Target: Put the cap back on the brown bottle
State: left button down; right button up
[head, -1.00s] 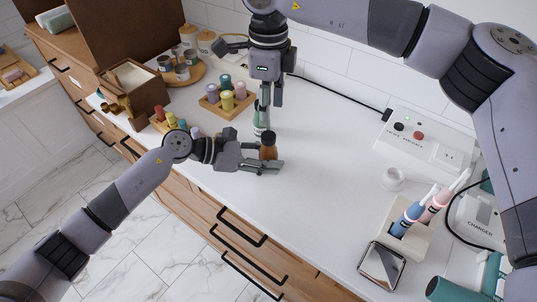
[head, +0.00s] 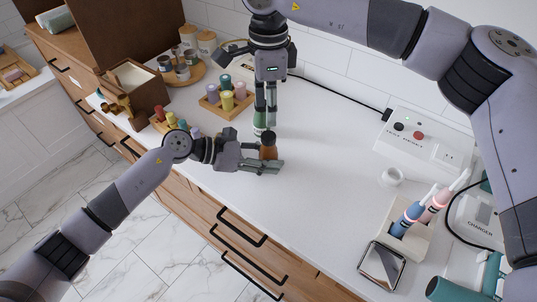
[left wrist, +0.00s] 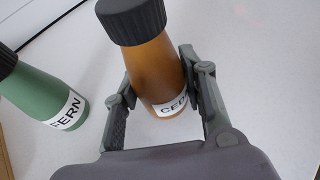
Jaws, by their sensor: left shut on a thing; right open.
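The brown bottle (head: 268,152) stands upright on the counter, and a black ribbed cap (left wrist: 132,18) sits on its top in the left wrist view. My left gripper (head: 277,166) is shut on the bottle's lower body, one finger on each side, partly over its label. A green bottle (left wrist: 42,93) stands beside it at the left of that view, with a dark cap at the picture edge. In the head view the green bottle (head: 259,122) is partly hidden by my right gripper (head: 267,120). The right gripper points down, open and empty, just behind the brown bottle.
A wooden holder with coloured bottles (head: 227,102) stands behind and left. A brown box (head: 134,88) is farther left. The counter's middle is clear.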

aim_at(268, 135)
jog(key=n, duration=1.1)
jog(key=shift+n, duration=0.3)
jog(key=n, duration=0.5)
jog(key=shift+n, duration=0.3)
jog(key=n, duration=0.5)
jog(key=shift+f, duration=4)
grip_shut()
